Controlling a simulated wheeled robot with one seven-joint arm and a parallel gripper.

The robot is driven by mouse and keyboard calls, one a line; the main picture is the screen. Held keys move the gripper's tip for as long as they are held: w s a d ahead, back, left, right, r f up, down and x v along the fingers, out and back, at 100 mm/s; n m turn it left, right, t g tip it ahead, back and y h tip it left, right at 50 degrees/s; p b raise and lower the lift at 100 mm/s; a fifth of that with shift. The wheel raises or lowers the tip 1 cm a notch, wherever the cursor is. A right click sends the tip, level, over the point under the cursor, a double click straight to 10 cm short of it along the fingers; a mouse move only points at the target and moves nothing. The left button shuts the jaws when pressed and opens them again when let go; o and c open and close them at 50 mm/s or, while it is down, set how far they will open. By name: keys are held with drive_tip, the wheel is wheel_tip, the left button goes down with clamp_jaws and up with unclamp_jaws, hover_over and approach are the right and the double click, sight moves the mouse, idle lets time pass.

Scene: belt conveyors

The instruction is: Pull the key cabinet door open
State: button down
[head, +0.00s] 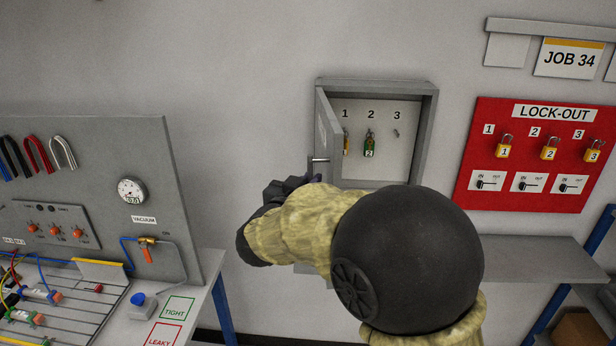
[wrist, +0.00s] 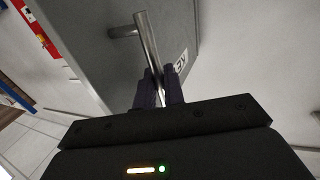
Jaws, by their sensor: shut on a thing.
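The grey key cabinet (head: 430,115) hangs on the wall in the head view. Its door (head: 326,135) is swung open to the left, and the inside shows hooks numbered 1, 2 and 3. Keys hang at 1 and 2, the green-tagged one (head: 369,145) at 2; hook 3 looks bare. The metal bar handle (wrist: 150,45) is on the door's outer face, also seen in the wrist view. My gripper (wrist: 159,85) is shut on the handle bar.
A red lock-out board (head: 525,155) with yellow padlocks is on the wall to the right. A grey shelf (head: 540,249) lies below it. On the left stands a bench with a grey panel (head: 90,150), gauge and tubing. The wall left of the door is clear.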

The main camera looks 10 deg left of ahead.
drive_tip(key=shift+r, duration=0.2)
drive_tip(key=c, duration=1.6)
unclamp_jaws()
drive_tip(key=shift+w+f, duration=0.1)
drive_tip(key=shift+w, duration=0.05)
drive_tip(key=shift+c, duration=0.2)
drive_tip(key=shift+a, duration=0.1)
drive_tip(key=b+v, duration=0.6)
drive_tip(key=v, duration=1.1)
drive_tip(key=shift+s, duration=0.25)
drive_tip(key=shift+a, duration=0.1)
